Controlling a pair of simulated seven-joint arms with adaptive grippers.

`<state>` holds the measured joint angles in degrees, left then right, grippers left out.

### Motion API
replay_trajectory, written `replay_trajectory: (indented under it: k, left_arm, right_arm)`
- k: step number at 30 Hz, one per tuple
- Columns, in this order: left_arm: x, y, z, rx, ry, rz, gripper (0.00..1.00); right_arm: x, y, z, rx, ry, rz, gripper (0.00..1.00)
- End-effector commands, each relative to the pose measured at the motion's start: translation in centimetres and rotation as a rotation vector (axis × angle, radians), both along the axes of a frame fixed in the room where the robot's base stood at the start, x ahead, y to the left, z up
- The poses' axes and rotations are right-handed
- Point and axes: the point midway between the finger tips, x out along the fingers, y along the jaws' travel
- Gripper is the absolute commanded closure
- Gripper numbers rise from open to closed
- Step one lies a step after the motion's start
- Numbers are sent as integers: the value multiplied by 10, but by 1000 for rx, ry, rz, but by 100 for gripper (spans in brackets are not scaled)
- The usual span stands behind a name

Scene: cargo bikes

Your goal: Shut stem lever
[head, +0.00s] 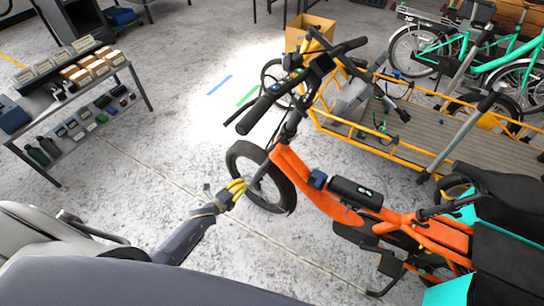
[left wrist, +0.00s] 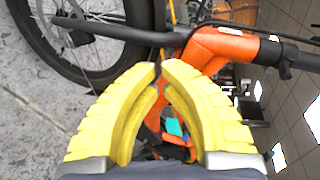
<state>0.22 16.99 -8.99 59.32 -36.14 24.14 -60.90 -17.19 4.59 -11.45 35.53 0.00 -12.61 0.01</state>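The orange cargo bike (head: 318,183) stands upright, with its black front wheel (head: 240,155) toward the middle of the head view. Its black stem (head: 290,124) rises from the orange head tube to the handlebar (head: 262,108). I cannot make out the stem lever clearly. My left gripper (head: 238,187) has yellow fingers and is beside the front wheel, below the stem. In the left wrist view, its yellow fingertips (left wrist: 163,68) come together in front of the orange frame (left wrist: 220,48). I see nothing clearly held between them. My right gripper is not in view.
A yellow cargo bike with a wooden deck (head: 440,140) stands behind on the right, near a cardboard box (head: 310,32). Green bikes (head: 450,45) are at the back right. A shelf with small boxes (head: 92,68) is at the left. The floor between is clear.

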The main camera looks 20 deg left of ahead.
Motion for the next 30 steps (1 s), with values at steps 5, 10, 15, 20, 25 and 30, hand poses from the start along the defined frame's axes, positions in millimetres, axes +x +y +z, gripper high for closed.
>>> replay_trajectory:
  k: [5, 10, 15, 20, 25, 30]
  left_arm:
    - [20, -27, 62, 310, -270, -228, 100]
    - [17, -54, 94, 557, -483, -376, 100]
    - [11, -68, 106, 720, -619, -449, 100]
    - [9, -72, 109, 799, -678, -466, 100]
    - [14, -75, 110, 830, -691, -468, 100]
    - [31, -87, 110, 829, -692, -467, 100]
  right_arm:
    - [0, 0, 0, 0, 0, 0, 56]
    - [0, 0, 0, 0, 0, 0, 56]
    - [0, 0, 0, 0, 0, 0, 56]
    - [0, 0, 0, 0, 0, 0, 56]
    - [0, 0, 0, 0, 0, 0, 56]
    - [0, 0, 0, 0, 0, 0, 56]
